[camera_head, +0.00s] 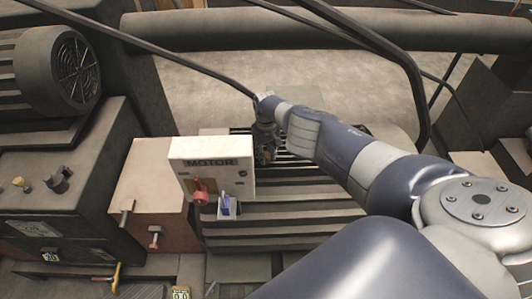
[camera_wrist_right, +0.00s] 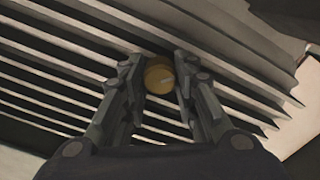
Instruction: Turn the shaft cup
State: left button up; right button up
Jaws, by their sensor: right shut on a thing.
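The shaft cup shows in the right wrist view as a small round yellow piece (camera_wrist_right: 158,79) against a dark ribbed housing (camera_wrist_right: 60,75). My right gripper (camera_wrist_right: 159,72) has one finger on each side of it and is shut on it. In the head view my right gripper (camera_head: 265,150) reaches down behind the white MOTOR box (camera_head: 212,160), over the ribbed housing. The cup cannot be made out there. My left gripper is not in view.
A red-handled switch (camera_head: 200,193) and a small holder with blue items (camera_head: 228,207) are on the MOTOR box front. A finned motor with a round fan grille (camera_head: 75,68) stands at left. A thick pipe (camera_head: 300,32) and dark cables cross the back.

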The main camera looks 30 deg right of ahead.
jog(key=shift+w, duration=0.1)
dwell(0.3)
jog(key=o, duration=1)
jog(key=shift+o, duration=0.2)
